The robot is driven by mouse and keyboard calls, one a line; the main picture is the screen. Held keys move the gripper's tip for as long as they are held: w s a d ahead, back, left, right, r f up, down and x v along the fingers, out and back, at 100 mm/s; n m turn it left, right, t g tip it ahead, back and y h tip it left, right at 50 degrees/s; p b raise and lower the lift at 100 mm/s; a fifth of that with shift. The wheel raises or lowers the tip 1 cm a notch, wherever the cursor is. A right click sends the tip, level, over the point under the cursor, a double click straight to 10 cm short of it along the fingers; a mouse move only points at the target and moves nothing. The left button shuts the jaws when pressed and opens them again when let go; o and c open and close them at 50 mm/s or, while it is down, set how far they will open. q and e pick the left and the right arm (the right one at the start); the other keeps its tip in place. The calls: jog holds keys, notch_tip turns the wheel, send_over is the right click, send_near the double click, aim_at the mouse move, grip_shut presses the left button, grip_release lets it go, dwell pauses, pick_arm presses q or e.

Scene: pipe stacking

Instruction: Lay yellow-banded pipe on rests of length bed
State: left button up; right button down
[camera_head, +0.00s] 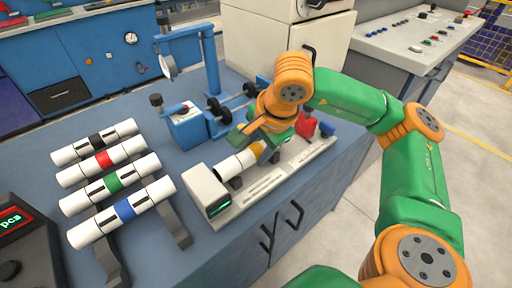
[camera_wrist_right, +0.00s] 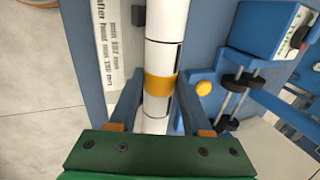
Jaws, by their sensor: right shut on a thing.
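The yellow-banded pipe (camera_head: 232,165) is white and lies lengthwise over the length bed (camera_head: 250,195), a grey bench unit with a small green display at its near left end. My right gripper (camera_head: 258,143) is above the bed and shut on this pipe. In the right wrist view, the pipe (camera_wrist_right: 166,30) runs between the two fingers of the gripper (camera_wrist_right: 158,108), close to the yellow band (camera_wrist_right: 160,85). Dark rests (camera_head: 235,183) show under the pipe; I cannot tell whether it touches them. The gripper hides its far end. My left gripper is not in view.
A rack (camera_head: 178,228) at the left holds white pipes with black, red, green and blue bands. A red item (camera_head: 306,125) is near the bed's far end. A display box (camera_head: 22,235) sits at far left.

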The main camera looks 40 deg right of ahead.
jog(key=shift+f+b, duration=0.45)
jog(key=shift+b, duration=0.1)
dwell(0.6)
jog(key=shift+c, duration=1.3)
grip_release()
jog(key=v, duration=0.7)
jog(key=shift+p, duration=0.45)
jog(key=shift+r, duration=0.15)
